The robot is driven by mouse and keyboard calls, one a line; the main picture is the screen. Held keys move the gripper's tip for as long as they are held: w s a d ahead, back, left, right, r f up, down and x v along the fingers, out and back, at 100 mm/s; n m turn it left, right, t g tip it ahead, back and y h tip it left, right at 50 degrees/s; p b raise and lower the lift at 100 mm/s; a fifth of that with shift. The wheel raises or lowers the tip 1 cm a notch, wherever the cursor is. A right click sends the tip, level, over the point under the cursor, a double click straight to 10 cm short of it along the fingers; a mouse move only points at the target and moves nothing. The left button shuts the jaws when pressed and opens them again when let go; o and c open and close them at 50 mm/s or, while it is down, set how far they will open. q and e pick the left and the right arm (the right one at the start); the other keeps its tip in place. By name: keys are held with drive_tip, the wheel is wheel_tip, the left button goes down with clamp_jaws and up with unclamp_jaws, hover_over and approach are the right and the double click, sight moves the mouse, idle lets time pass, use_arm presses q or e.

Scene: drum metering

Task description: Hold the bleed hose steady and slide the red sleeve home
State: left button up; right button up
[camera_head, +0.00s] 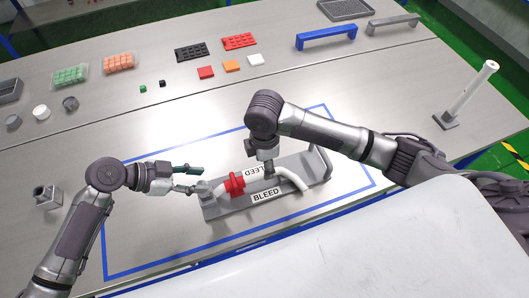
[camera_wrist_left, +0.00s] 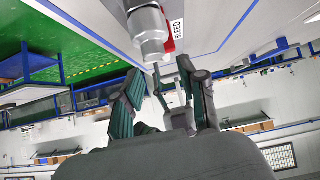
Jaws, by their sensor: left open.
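The red sleeve (camera_head: 235,184) sits on the fixture (camera_head: 213,209) labelled BLEED. The white bleed hose (camera_head: 296,180) curves out to the right of it. My left gripper (camera_head: 200,179) is open at the fixture's left end, left of the red sleeve. In the left wrist view my open fingers (camera_wrist_left: 160,72) are below a grey cylindrical fitting (camera_wrist_left: 150,32), with the red sleeve (camera_wrist_left: 171,42) partly showing behind it. My right gripper (camera_head: 268,168) points down over the hose, right of the sleeve. Its fingertips are too small and covered to show whether they are closed on the hose.
The fixture stands inside a blue outline (camera_head: 180,263) on the metal table. A grey block (camera_head: 47,198) stands left of the outline. A white post on a base (camera_head: 468,93) stands at the right. Small blocks, trays and blue and grey handles lie farther back.

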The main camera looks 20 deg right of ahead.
wheel_tip(320, 180, down, 8)
drive_tip(key=shift+r, duration=0.1)
idle(0.4)
clamp_jaws()
